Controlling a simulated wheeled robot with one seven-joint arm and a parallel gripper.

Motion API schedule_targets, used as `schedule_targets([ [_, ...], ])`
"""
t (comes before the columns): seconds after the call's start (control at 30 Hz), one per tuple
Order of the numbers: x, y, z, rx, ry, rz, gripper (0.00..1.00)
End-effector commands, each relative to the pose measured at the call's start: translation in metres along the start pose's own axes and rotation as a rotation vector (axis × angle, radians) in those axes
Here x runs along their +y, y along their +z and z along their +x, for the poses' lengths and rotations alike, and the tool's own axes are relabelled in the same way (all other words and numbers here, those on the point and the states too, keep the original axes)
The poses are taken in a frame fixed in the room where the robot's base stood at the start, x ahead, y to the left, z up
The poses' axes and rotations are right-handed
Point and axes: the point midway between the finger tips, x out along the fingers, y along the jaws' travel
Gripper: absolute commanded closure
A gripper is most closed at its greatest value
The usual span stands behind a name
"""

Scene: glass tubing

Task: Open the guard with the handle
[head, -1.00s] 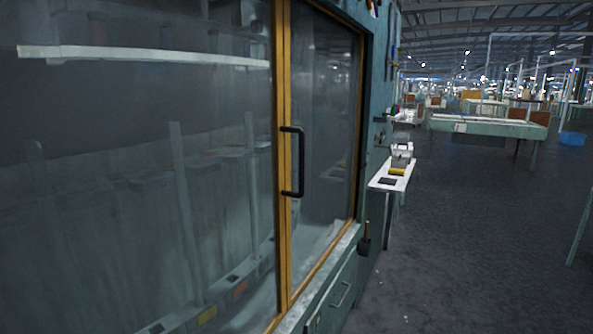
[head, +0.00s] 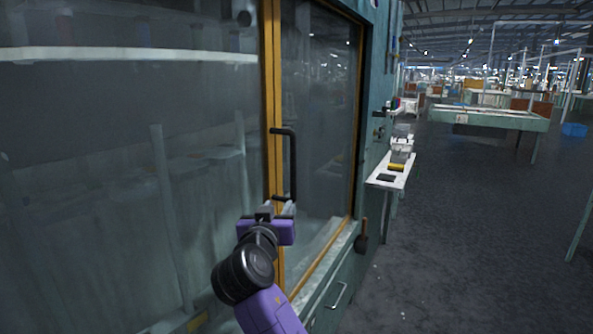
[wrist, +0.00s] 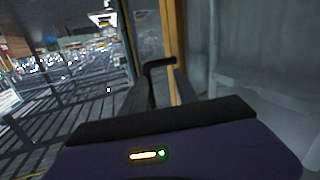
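The guard is a large glazed door with a yellow-orange frame (head: 272,95) on a green cabinet, and it looks closed. Its handle is a black upright bar (head: 293,165) with bent ends, on the yellow frame. My gripper (head: 277,208) is at the handle's lower end, with its two fingers apart. In the wrist view, the handle (wrist: 158,63) rises beyond my gripper (wrist: 160,92), between the two dark fingers. I cannot tell whether either finger touches the bar.
A drawer with a metal handle (head: 341,295) is below the right pane. A narrow white side table (head: 392,172) holding small items stands right of the cabinet. A green workbench (head: 488,119) is farther back. The dark floor (head: 460,240) on the right is clear.

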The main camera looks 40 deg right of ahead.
Motion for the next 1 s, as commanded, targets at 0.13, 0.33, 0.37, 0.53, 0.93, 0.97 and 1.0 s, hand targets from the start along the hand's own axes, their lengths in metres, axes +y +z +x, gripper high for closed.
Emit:
schedule_targets([
  [0.13, 0.016, -0.059, 0.013, 0.035, 0.100, 0.056, 0.64],
  [0.33, 0.027, -0.085, 0.021, 0.050, 0.153, 0.085, 0.64],
  [0.37, 0.028, -0.086, 0.023, 0.050, 0.155, 0.086, 0.64],
  [0.53, 0.032, -0.087, 0.045, 0.049, 0.156, 0.084, 0.64],
  [0.93, 0.038, -0.088, 0.091, 0.050, 0.152, 0.085, 0.64],
  [0.97, 0.038, -0.088, 0.093, 0.050, 0.151, 0.085, 0.64],
  [1.0, 0.038, -0.088, 0.094, 0.050, 0.151, 0.085, 0.64],
])
